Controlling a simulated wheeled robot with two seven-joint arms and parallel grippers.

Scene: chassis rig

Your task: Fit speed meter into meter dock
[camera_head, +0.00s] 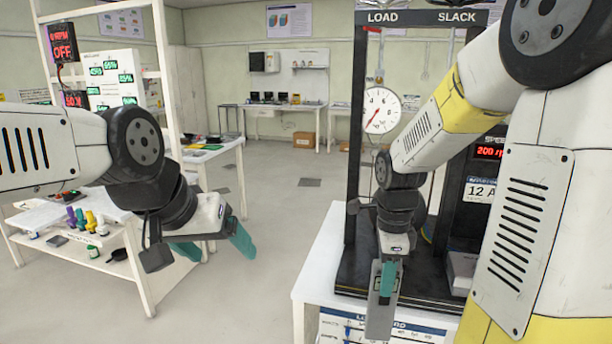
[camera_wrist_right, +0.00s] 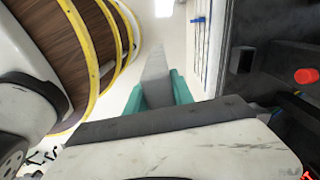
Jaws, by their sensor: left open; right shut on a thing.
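My right gripper (camera_head: 386,279) has its teal fingers shut on a long, flat grey thing (camera_head: 380,318) that hangs down in front of the rig. The same grey thing (camera_wrist_right: 157,72) shows between the fingers in the right wrist view. I cannot tell from its visible side whether it is the speed meter. My left gripper (camera_head: 214,246) is open and empty, over the floor left of the rig. A pale grey box (camera_head: 461,268) sits on the rig's black base, partly hidden by my right arm. I cannot tell whether it is the meter dock.
The black rig (camera_head: 362,130) stands on a white table (camera_head: 321,262) with a round dial (camera_head: 382,110) and a red display (camera_head: 488,152). A white bench (camera_head: 110,262) with small coloured items stands at left. Open floor (camera_head: 285,215) lies between them.

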